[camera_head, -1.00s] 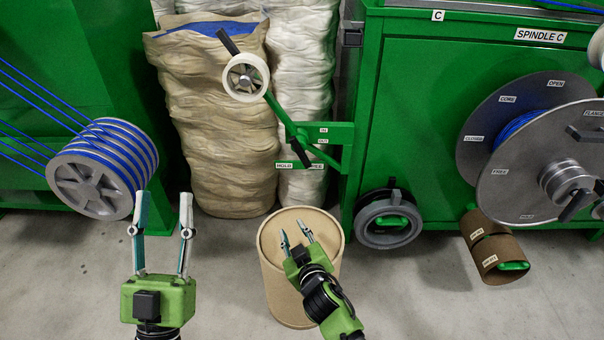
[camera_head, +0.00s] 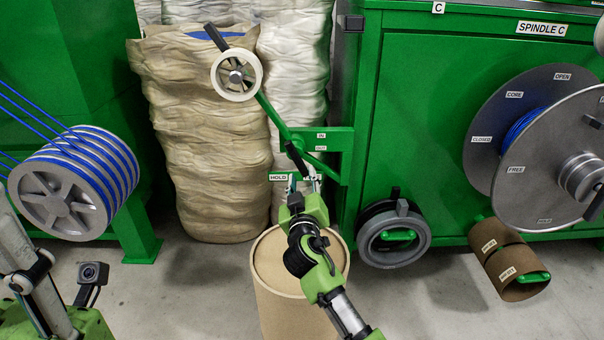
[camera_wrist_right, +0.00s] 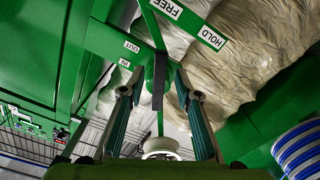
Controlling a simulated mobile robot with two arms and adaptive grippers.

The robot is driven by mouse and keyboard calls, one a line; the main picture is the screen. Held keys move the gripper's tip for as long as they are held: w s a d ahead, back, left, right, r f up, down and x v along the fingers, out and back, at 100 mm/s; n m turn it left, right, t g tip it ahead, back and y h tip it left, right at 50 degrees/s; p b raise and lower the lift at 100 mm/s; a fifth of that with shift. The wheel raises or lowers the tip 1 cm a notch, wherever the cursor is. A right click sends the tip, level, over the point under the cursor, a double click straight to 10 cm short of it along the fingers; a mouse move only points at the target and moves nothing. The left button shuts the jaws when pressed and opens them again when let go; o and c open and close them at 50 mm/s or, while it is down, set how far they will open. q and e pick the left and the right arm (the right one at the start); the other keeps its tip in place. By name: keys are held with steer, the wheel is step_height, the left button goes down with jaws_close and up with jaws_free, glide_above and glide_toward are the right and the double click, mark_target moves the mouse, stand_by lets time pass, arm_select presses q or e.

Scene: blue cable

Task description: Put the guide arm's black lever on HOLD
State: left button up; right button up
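The black lever (camera_head: 297,158) sits on the green guide arm (camera_head: 273,118), tilted, its lower end near the gripper. A HOLD label (camera_head: 279,177) is left of that end; the FREE label is mostly hidden by my gripper. My right gripper (camera_head: 304,183) is just below the lever. In the right wrist view the lever (camera_wrist_right: 158,82) shows between the two spread fingers (camera_wrist_right: 158,78), with gaps on both sides; I see no contact. HOLD (camera_wrist_right: 212,38) and FREE (camera_wrist_right: 167,8) are readable there.
The guide arm carries a white roller (camera_head: 237,75). A cardboard drum (camera_head: 265,290) stands under my right arm. Wrapped sacks (camera_head: 205,150) are behind. A blue-cable spool (camera_head: 75,185) is left; the spindle reel (camera_head: 540,170) is right.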

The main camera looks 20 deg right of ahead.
mark_target(302, 170)
steer(key=shift+b+x, duration=0.7)
steer(key=shift+x, duration=2.05)
jaws_close()
